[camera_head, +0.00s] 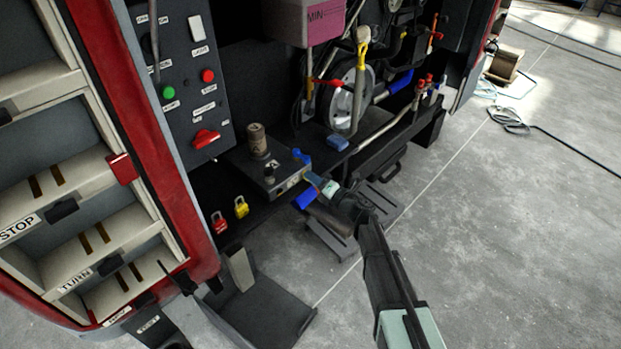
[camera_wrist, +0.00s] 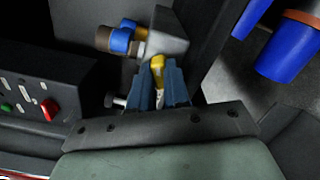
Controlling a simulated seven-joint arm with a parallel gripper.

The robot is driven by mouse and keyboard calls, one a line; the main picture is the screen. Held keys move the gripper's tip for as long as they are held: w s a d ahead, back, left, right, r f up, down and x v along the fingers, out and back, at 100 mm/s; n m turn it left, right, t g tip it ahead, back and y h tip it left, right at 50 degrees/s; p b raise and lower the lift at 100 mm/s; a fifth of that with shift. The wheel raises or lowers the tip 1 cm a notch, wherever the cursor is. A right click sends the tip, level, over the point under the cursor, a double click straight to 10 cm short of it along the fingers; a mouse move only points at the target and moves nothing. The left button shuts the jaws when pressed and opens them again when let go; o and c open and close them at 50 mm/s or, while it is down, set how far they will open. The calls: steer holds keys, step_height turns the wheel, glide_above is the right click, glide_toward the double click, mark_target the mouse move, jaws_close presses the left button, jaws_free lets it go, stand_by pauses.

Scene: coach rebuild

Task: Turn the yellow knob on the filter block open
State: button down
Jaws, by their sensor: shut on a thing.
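The filter block shows as a grey metal block (camera_wrist: 165,38) at the top middle of the wrist view. A blue and brass fitting (camera_wrist: 122,40) sits on its left side. The yellow knob (camera_wrist: 157,68) is a short lever below the block, between the blue fingers of my gripper (camera_wrist: 160,88), which are shut on it. The fingers hide part of the knob. In the head view my gripper (camera_head: 314,180) reaches in from the lower right to the pale face of the block (camera_head: 291,181). The knob itself is hidden there.
Blue bowls (camera_wrist: 287,45) are close on the right in the wrist view. Open grey floor (camera_head: 500,230) lies to the right.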

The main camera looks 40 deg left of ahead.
steer(key=m, duration=0.5)
steer(key=c, duration=0.9)
jaws_free()
steer(key=shift+f, duration=0.1)
steer(key=shift+d, duration=4.5)
steer(key=shift+d, duration=0.1)
